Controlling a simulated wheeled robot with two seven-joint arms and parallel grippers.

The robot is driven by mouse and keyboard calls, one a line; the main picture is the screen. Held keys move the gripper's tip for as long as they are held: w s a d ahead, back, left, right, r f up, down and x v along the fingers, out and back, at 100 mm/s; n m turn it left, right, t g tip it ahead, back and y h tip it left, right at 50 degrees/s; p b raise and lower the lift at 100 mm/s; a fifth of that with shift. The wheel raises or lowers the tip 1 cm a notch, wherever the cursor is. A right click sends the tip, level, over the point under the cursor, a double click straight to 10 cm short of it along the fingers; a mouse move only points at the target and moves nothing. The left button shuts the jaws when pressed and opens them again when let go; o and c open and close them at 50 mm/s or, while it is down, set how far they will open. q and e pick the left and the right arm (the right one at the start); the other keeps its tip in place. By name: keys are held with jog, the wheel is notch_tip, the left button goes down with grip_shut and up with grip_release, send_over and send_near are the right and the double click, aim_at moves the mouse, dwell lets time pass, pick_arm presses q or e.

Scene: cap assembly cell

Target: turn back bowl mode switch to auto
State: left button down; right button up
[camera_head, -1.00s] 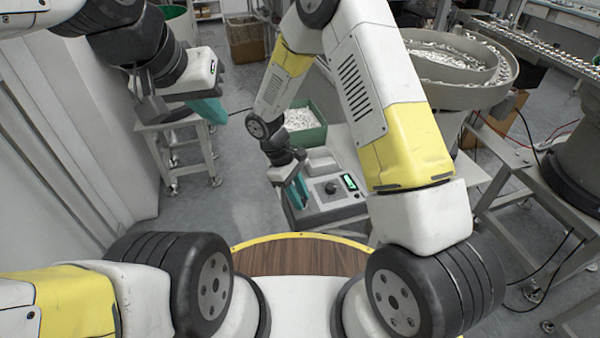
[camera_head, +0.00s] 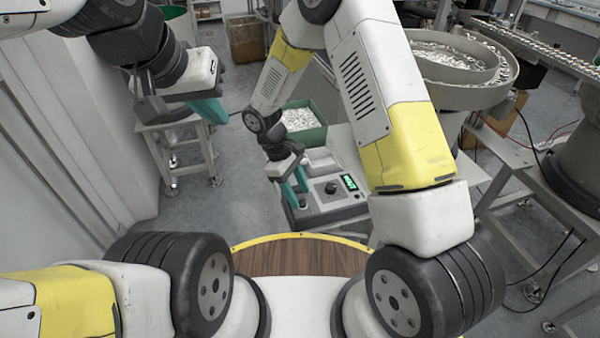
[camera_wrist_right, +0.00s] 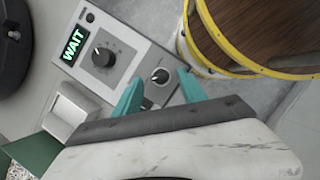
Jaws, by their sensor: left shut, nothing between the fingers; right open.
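A grey control box (camera_head: 335,208) stands on the bench in the head view. Labels are too small to read, so I cannot tell which is the mode switch. My right gripper (camera_head: 294,188) is open at the panel. In its wrist view the teal fingertips (camera_wrist_right: 158,84) lie either side of the smaller switch, apart from it. My left gripper (camera_head: 209,110) is shut and empty, away at the left.
A green bin of small white parts (camera_head: 303,125) stands behind the control box. A large bowl feeder (camera_head: 465,92) is at the right. My round wooden-topped base (camera_head: 300,258) lies just in front of the bench. A small stand (camera_head: 180,135) is below my left gripper.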

jog(key=v, duration=0.6)
jog(key=shift+r, duration=0.15)
jog(key=s+d+r+m+t+y, duration=0.25)
jog(key=d+r, duration=0.25)
jog(key=r, duration=0.4)
jog(key=s+d+r+m+t+y, duration=0.1)
jog(key=d+r+m, duration=0.35)
jog(key=r, duration=0.55)
jog(key=s+d+r+m+t+y, duration=0.3)
jog(key=s+d+r+m+t, duration=0.1)
jog(key=s+d+r, duration=0.3)
jog(key=shift+s+d+r+m+t, duration=0.35)
jog(key=shift+s+r+m, duration=0.45)
jog(key=shift+s, duration=1.25)
jog(key=shift+r, duration=0.15)
